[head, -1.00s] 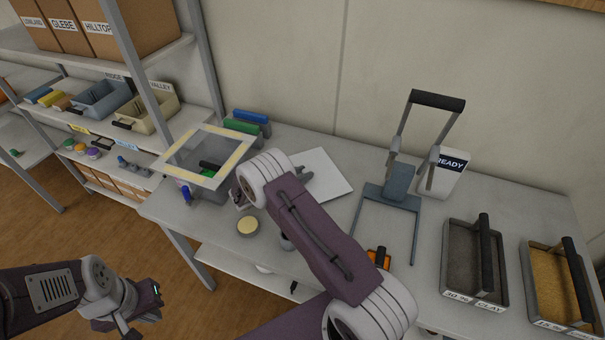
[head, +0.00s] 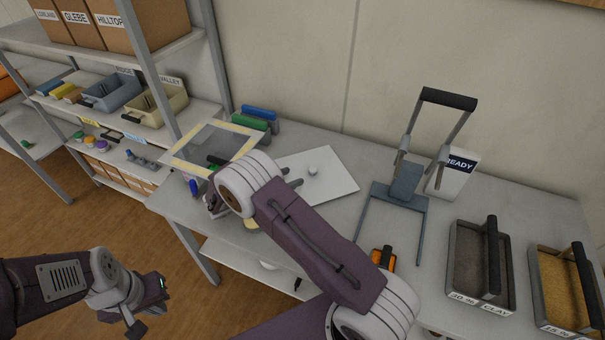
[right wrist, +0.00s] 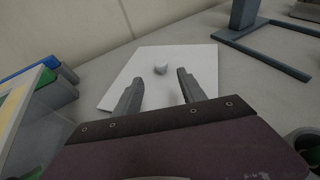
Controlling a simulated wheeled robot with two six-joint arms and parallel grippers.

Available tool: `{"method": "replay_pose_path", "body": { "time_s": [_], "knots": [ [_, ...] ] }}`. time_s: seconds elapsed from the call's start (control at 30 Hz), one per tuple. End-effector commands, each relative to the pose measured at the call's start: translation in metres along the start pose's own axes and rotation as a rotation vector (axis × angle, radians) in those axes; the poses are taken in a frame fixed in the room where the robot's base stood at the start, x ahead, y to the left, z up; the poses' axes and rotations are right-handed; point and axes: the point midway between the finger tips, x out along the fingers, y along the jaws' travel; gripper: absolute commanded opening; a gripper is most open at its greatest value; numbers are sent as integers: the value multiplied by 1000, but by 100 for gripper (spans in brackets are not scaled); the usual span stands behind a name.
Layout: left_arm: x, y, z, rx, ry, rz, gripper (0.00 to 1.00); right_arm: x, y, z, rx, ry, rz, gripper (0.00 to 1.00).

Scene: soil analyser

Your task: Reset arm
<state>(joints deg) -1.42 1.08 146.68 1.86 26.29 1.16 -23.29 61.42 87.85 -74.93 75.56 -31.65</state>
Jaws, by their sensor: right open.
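My right gripper (right wrist: 155,88) is open and empty in the right wrist view, its two grey fingers apart above the near edge of a white sheet (right wrist: 125,85). A small pale round piece (right wrist: 160,67) sits on the sheet, beyond the fingertips. The head view shows the same sheet (head: 335,186) and piece (head: 313,170), with my right arm in front of the sheet's near left part. My left gripper (head: 145,308) hangs over the floor at lower left, apart from the bench; its finger opening is unclear.
A pale-framed screen (head: 245,148) stands left of my right arm. A grey lever press (head: 405,183) and a READY sign (head: 453,174) stand right of the sheet. Soil trays (head: 480,290) are at the right. An orange-black item (head: 382,260) lies near the front edge.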

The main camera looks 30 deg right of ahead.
Motion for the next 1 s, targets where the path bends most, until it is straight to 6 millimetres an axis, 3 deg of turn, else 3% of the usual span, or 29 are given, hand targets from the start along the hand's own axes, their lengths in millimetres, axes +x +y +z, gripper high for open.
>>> {"method": "replay_pose_path", "body": {
  "time_s": [0.2, 0.73, 0.77, 0.87, 0.93, 1.0],
  "knots": [
    [1, 0, 0, 0, 0, 0, 0, -24, 0, 0, 0, 0, 0, 48],
    [-1, 0, 0, 0, 0, 0, 0, -20, -2, 5, 9, 0, -13, 48],
    [-2, 0, 0, 0, 0, 0, 0, -18, -2, 14, 26, 2, -20, 48],
    [-7, 0, -1, 0, 0, 0, 0, -11, -2, 66, 134, 11, -45, 48],
    [-12, 0, -1, 0, 0, 0, 0, -2, -32, 111, 222, 43, -120, 48],
    [-16, 0, -2, 0, 0, 0, 0, 1, -77, 130, 324, 149, -226, 48]
  ]
}}
